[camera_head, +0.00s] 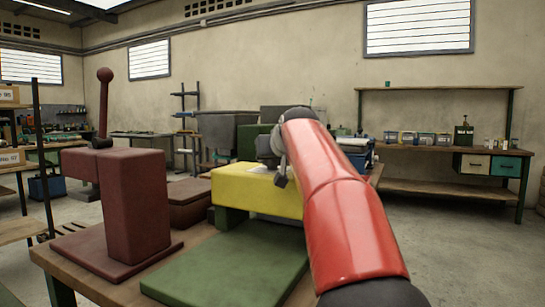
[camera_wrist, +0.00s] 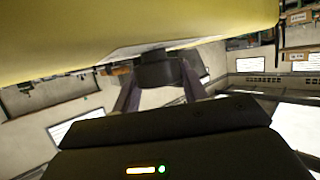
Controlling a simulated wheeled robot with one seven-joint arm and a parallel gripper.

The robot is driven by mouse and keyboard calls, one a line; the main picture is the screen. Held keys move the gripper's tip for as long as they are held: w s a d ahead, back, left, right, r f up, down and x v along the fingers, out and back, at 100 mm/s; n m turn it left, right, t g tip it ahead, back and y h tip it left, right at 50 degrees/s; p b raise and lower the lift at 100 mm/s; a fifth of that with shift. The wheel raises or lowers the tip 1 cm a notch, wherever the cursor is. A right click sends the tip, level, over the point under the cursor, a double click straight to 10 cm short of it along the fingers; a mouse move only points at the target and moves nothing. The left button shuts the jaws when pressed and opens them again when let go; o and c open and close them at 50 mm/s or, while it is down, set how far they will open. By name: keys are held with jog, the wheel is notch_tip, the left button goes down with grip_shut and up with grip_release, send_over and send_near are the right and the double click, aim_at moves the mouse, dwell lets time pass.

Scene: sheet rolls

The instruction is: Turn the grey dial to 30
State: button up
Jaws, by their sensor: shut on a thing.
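In the wrist view the yellow block (camera_wrist: 100,40) fills the upper part, and the pale plate (camera_wrist: 140,50) shows edge-on. The dark grey dial (camera_wrist: 157,68) sits at this plate. My gripper (camera_wrist: 160,80) has one finger on each side of the dial and is shut on it. In the head view my gripper (camera_head: 280,170) is at the block's top, and the dial cannot be made out there. No scale number can be read.
A dark red press-like block (camera_head: 138,205) with an upright ball-topped lever (camera_head: 104,100) stands left. A green plate (camera_head: 225,270) lies in front of the yellow block. A workbench (camera_head: 440,145) with jars stands at the back right. Open floor lies to the right.

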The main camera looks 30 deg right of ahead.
jog(key=shift+a+h+p, duration=0.1)
jog(key=shift+h+p, duration=0.2)
jog(key=shift+w+a+m+g+h+p, duration=0.1)
jog(key=shift+m+g+h+p, duration=0.4)
jog(key=shift+m+h, duration=0.55)
jog(key=shift+m+g+h, duration=0.4)
jog(key=shift+m+h, duration=0.45)
jog(key=shift+m, duration=0.1)
jog(key=m+g+h, duration=0.2)
jog(key=shift+m+h, duration=0.3)
jog(key=shift+m, duration=0.1)
jog(key=shift+m+g+h+p, duration=0.35)
jog(key=shift+m+g+h, duration=0.55)
jog(key=shift+m+g, duration=0.25)
jog(key=shift+m+g+h+p, duration=0.5)
jog(key=shift+m+g+h, duration=0.1)
jog(key=shift+m+g, duration=0.65)
jog(key=shift+f, duration=0.1)
jog(key=o, duration=1)
